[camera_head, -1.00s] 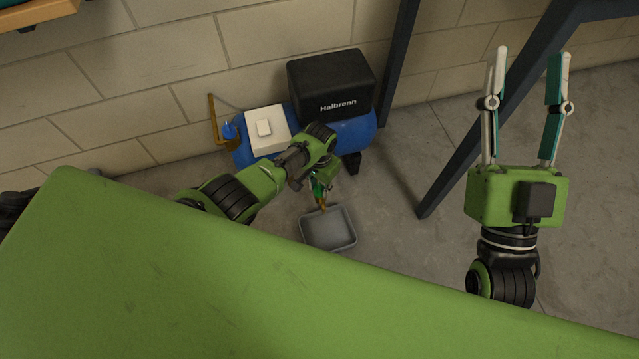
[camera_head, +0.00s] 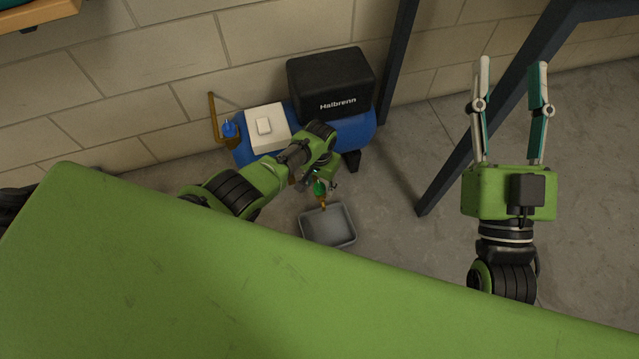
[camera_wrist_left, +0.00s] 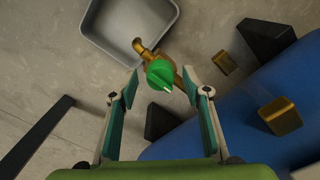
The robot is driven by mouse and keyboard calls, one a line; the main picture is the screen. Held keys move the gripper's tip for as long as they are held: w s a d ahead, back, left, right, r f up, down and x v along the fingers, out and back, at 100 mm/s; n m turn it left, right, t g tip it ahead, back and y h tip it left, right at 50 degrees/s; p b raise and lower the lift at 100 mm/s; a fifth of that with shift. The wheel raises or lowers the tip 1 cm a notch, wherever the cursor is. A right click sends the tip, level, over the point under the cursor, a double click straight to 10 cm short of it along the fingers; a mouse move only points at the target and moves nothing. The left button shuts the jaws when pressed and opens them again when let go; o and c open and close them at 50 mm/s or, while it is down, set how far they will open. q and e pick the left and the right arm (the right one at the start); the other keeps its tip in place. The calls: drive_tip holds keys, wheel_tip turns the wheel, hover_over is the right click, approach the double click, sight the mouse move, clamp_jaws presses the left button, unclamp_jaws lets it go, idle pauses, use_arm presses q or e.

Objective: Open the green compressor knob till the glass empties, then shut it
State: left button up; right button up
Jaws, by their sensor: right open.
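The green knob (camera_wrist_left: 160,72) sits on a brass drain valve (camera_wrist_left: 150,52) in the left wrist view. The knob also shows in the head view (camera_head: 319,188), below my left gripper (camera_head: 323,177). That gripper is open, with one finger on each side of the knob and visible gaps between. The blue compressor tank (camera_head: 357,131) is partly hidden by my left arm. A grey tray (camera_head: 328,227) lies under the valve outlet. My right gripper (camera_head: 513,66) is open and empty at the right. I cannot make out the glass or its level.
A black box marked Halbrenn (camera_head: 330,82) and a white switch box (camera_head: 268,128) sit on the tank. A brass pipe with a blue part (camera_head: 229,129) is at its left. A dark table leg (camera_head: 470,150) stands between the tank and my right gripper.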

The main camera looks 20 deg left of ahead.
sight(319, 185)
use_arm(q)
drive_tip(key=shift+r, duration=0.1)
wheel_tip(319, 185, up, 12)
idle(0.8)
idle(0.4)
